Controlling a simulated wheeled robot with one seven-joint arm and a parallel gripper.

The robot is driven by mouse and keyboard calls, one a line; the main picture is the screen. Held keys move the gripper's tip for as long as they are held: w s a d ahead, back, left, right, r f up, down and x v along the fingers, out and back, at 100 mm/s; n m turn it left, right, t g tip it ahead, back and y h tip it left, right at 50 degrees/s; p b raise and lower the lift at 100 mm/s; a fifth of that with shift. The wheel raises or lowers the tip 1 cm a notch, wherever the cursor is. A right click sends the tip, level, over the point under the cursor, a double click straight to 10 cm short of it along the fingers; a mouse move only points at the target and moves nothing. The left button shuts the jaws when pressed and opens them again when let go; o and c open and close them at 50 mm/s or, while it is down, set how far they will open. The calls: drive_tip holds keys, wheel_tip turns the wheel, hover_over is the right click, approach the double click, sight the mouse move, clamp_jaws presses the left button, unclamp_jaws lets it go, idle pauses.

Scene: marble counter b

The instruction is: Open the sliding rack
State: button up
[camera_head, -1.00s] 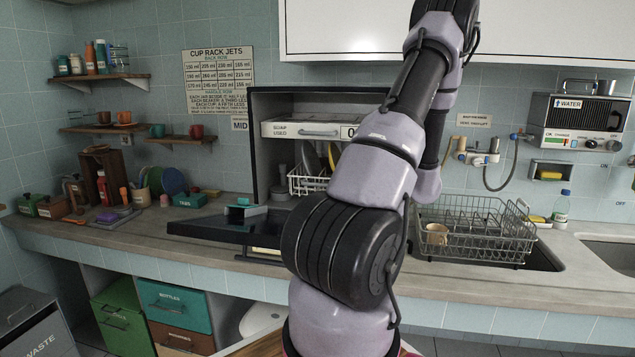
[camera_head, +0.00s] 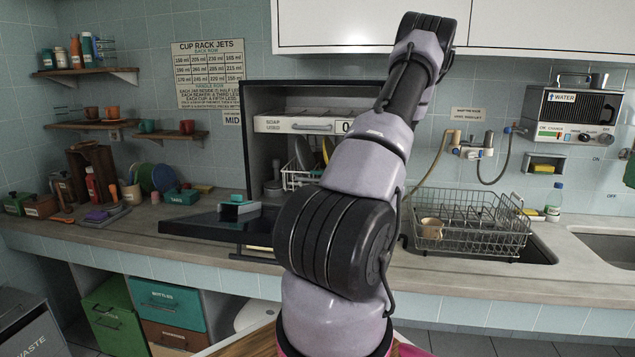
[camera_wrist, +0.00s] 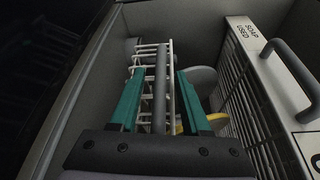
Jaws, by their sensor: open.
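The sliding rack (camera_head: 296,180) is a white wire basket inside the open grey machine on the counter. It holds plates and a yellow item, and my arm hides its right part. In the wrist view its white wires (camera_wrist: 144,56) show beyond my gripper. My gripper (camera_wrist: 158,74) is open, with one teal finger on each side of a grey bar (camera_wrist: 160,100) that looks like the rack's handle. I cannot tell whether either finger touches the bar.
The machine's dark door (camera_head: 215,225) is folded down over the counter, with a teal and grey item on it. A soap drawer (camera_head: 305,124) sits above the rack. A wire dish drainer (camera_head: 470,222) with a tan mug (camera_head: 431,228) stands to the right.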

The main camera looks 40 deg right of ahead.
drive_tip(key=shift+w+a, duration=0.1)
drive_tip(key=shift+w, duration=0.05)
clamp_jaws()
idle(1.4)
